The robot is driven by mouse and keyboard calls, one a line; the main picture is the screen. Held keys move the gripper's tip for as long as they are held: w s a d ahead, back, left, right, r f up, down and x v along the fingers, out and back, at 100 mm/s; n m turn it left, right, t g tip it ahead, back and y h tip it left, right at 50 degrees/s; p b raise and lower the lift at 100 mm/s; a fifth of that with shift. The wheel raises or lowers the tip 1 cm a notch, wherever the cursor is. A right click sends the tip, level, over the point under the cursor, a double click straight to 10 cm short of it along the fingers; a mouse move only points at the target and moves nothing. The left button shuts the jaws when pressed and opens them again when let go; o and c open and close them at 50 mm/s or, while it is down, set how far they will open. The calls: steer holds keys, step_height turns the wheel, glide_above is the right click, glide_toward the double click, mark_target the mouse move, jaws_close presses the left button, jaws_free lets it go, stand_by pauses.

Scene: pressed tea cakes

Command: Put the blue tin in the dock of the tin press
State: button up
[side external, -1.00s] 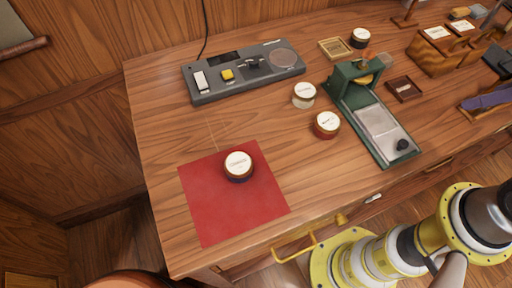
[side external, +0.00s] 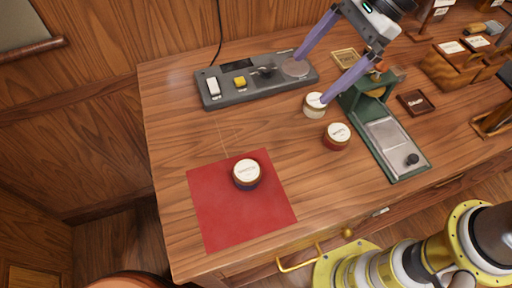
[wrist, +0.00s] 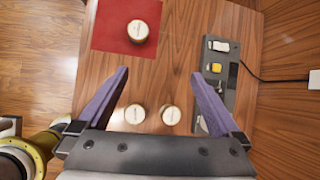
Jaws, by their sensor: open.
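The blue tin (side external: 246,175), dark blue-sided with a white labelled lid, stands upright on the red mat (side external: 214,215). In the wrist view the tin (wrist: 138,31) shows near the top on the mat (wrist: 108,30). The green tin press (side external: 369,114), with a grey metal plate (side external: 388,138) and a black knob, stands at the right; one finger partly hides its upper end. I cannot make out the dock clearly. My gripper (side external: 311,78) has purple fingers spread wide, empty, above the table near the press and the console. In the wrist view my gripper (wrist: 160,73) is well apart from the blue tin.
A cream tin (side external: 314,107) and a red tin (side external: 336,137) stand between mat and press. A grey console (side external: 240,94) lies at the back. A small dark tray (side external: 417,102) and wooden holders (side external: 455,62) are on the right. The table between mat and console is clear.

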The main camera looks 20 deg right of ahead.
mark_target(247, 170)
steer(key=s+a+f, duration=0.1)
steer(key=a+f, duration=0.2)
steer(key=f, duration=0.1)
steer(key=s+a+f+g, duration=0.1)
steer(key=a+f, duration=0.3)
steer(key=f, duration=0.1)
steer(key=s+a+f+n+g, duration=0.1)
steer(key=a+f, duration=0.3)
steer(key=f, duration=0.1)
steer(key=shift+s+h, duration=0.25)
steer(key=shift+h, duration=0.05)
steer(key=shift+x, duration=2.85)
steer(key=shift+w+r, duration=0.1)
steer(key=shift+r, duration=0.05)
steer(key=c, duration=1.6)
